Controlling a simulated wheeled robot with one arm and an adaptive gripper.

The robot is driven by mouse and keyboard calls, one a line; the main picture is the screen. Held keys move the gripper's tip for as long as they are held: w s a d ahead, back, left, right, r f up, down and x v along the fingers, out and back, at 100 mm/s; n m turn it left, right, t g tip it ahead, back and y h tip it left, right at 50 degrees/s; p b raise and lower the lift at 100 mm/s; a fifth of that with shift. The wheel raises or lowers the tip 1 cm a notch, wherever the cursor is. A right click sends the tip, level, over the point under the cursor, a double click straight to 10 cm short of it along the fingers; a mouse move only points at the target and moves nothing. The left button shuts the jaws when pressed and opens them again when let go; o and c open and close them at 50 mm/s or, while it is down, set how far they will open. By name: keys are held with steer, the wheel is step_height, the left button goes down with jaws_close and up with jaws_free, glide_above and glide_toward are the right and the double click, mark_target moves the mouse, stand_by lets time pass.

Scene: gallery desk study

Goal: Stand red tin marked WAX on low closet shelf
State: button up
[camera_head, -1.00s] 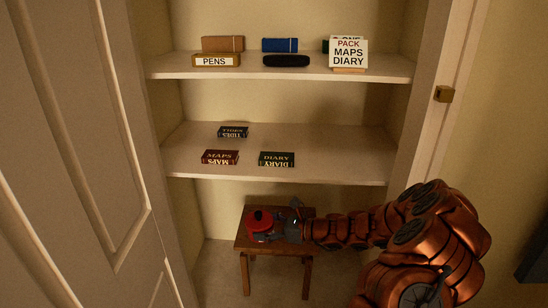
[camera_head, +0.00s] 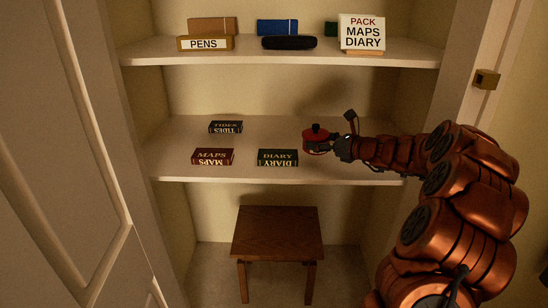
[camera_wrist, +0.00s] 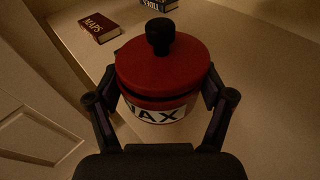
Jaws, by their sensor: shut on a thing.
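The red tin (camera_head: 316,142) has a black knob on its lid, and it stands upright. In the wrist view the tin (camera_wrist: 163,68) shows a white label, of which "AX" is readable. My gripper (camera_head: 336,146) is shut on the tin, a finger on each side of it. The tin is at the lower closet shelf (camera_head: 340,170), right of the DIARY book. I cannot tell whether its base touches the shelf; the tin and gripper hide that spot.
The MAPS book (camera_head: 213,157), DIARY book (camera_head: 278,157) and TIDES book (camera_head: 225,127) lie on the lower shelf. The upper shelf (camera_head: 220,57) holds the PENS box (camera_head: 205,43) and a PACK MAPS DIARY sign (camera_head: 362,32). A wooden stool (camera_head: 277,232) stands bare below. A door (camera_head: 60,150) is at left.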

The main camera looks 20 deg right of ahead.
mark_target(319, 171)
steer(key=shift+w+d+r, duration=0.4)
steer(key=shift+d+r, duration=0.2)
steer(key=shift+r, duration=0.15)
steer(key=shift+d+f, duration=0.1)
steer(key=shift+f, duration=4.7)
steer(key=shift+f, duration=0.15)
steer(key=o, duration=1.7)
